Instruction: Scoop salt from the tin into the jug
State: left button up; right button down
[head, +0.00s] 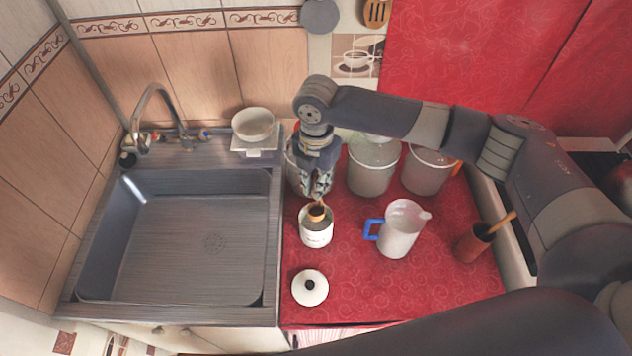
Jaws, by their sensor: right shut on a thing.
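A small white tin (316,235) stands open on the red oilcloth counter, right of the sink. My right gripper (319,196) points down just above its mouth, shut on a small orange-brown scoop (316,211). The scoop's end is at the tin's mouth; whether it holds salt is too small to tell. The white jug (400,236) with a blue handle stands upright to the right of the tin. Its handle faces the tin and its spout faces right. The salt inside the tin is hidden. My left gripper is out of view.
A round white lid (310,288) lies in front of the tin. Two pale buckets (373,170) (428,171) stand behind the jug. A brown pot (472,243) with a wooden handle sticking out is at right. The sink (190,240) is left; a bowl (254,125) stands behind it.

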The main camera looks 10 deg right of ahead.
aim_at(316, 213)
jog(key=shift+f+b, duration=0.35)
jog(key=shift+f, duration=0.9)
jog(key=shift+f+b, duration=1.35)
jog(key=shift+f, duration=1.75)
jog(key=shift+r, duration=0.15)
notch_tip(316, 213, up, 8)
jog(key=p, duration=0.8)
jog(key=shift+r, duration=0.1)
jog(key=shift+r+p, duration=0.65)
jog(key=shift+r, duration=0.45)
